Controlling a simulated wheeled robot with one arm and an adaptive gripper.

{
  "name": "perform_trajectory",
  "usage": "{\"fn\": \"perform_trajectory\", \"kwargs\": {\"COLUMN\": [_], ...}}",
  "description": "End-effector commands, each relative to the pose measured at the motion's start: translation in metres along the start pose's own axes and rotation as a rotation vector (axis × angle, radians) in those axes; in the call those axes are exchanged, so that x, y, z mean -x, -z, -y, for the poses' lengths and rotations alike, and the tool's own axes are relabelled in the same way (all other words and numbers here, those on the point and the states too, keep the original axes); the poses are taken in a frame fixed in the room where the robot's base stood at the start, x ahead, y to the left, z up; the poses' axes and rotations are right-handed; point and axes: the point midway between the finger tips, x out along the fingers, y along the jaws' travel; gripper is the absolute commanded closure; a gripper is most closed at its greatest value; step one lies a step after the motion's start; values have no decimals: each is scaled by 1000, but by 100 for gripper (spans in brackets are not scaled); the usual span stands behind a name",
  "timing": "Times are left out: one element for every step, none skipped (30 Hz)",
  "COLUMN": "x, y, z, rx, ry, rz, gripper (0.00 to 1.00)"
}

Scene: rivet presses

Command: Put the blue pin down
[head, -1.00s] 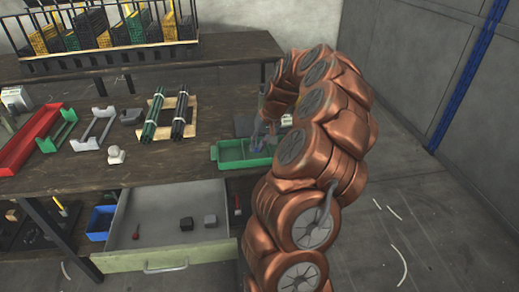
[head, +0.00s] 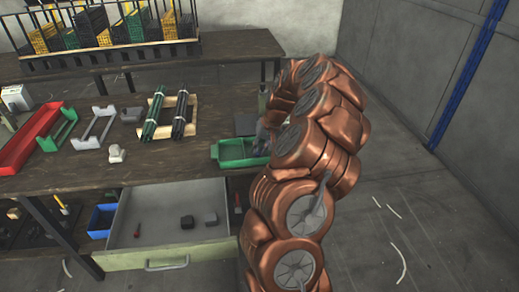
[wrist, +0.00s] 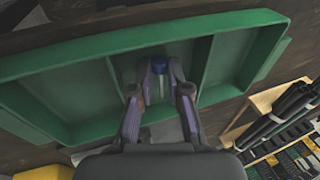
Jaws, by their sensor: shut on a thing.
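In the head view the green tray (head: 229,163) lies near the right end of the workbench. My gripper (head: 263,140) is over its right part, partly hidden by my copper arm, and the pin cannot be made out there.
An open drawer (head: 155,222) below the bench holds a few small items. Left of the tray are a wooden rack (head: 190,99) with dark rods, a small pale object (head: 117,153), grey and green holders and a red tray (head: 28,140). Open floor lies to the right.

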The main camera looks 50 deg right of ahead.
Motion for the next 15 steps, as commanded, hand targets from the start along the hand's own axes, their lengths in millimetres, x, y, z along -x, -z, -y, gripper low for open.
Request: {"fn": "perform_trajectory", "kwargs": {"x": [-3,-4,-5,-5,-6,-8,-8,-9,-11,-12,-13,-15,-15,-16,-16], "y": [0,-1,-1,-1,-1,-1,-2,-2,-2,-2,-3,-3,-3,-4,-4], "z": [-1,-1,-1,-2,-2,-2,-3,-3,-3,-4,-4,-4,-4,-4,-4], "rx": [0,0,0,0,0,0,0,0,1,1,1,1,1,1,1], "ry": [0,0,0,0,-1,-1,-1,-1,-1,-1,-1,-1,-1,-1,-1], "rz": [1,1,1,1,2,2,3,3,4,5,5,6,7,8,9], "gripper": [100,100,100,100,100,100,100,100,100,100,100,100,100,100,100]}}
